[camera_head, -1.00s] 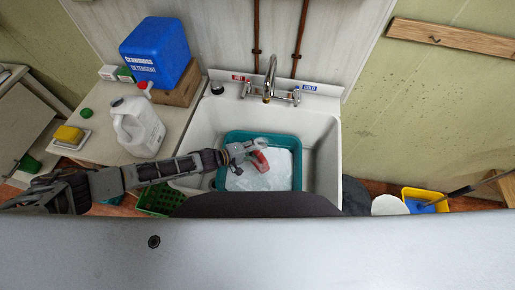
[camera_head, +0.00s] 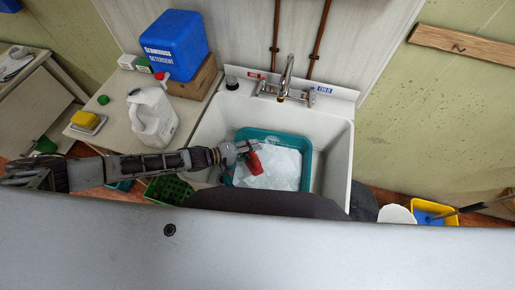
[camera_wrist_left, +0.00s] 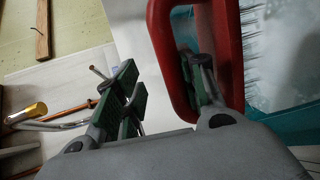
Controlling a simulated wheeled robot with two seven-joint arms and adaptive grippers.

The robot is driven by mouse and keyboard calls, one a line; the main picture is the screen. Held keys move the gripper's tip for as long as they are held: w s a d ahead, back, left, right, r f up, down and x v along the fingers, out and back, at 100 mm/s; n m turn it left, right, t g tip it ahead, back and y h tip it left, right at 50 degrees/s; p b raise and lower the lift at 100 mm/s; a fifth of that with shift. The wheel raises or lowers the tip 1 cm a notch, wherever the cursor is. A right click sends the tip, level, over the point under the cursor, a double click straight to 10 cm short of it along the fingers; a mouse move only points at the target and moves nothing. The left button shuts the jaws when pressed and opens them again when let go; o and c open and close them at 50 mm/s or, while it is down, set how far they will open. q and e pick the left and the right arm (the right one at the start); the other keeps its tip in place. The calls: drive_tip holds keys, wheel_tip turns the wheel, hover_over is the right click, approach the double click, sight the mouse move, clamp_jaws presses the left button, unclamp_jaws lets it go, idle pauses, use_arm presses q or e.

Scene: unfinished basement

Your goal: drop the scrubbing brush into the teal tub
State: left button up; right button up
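The red scrubbing brush (camera_head: 254,162) is over the left part of the teal tub (camera_head: 307,150), which holds pale, foamy-looking contents and sits in the white sink. In the left wrist view, the brush's red looped handle (camera_wrist_left: 234,50) is close, at the right finger. My left gripper (camera_head: 246,149) is open there. Its fingers, with green pads, are spread apart; the right finger overlaps the opening of the handle loop, the left one is clear of it. Whether the brush hangs on that finger or touches the contents I cannot tell. My right gripper is not in view.
The sink (camera_head: 335,165) has a tap (camera_head: 287,75) at its back. Left of it a counter holds a white jug (camera_head: 152,118), a blue detergent container (camera_head: 174,45) and a yellow sponge (camera_head: 85,119). A green crate (camera_head: 168,189) stands below; a yellow bucket (camera_head: 420,206) is at right.

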use_arm(q)
drive_tip(key=shift+v, duration=2.3)
drive_tip(key=shift+s+r, duration=0.1)
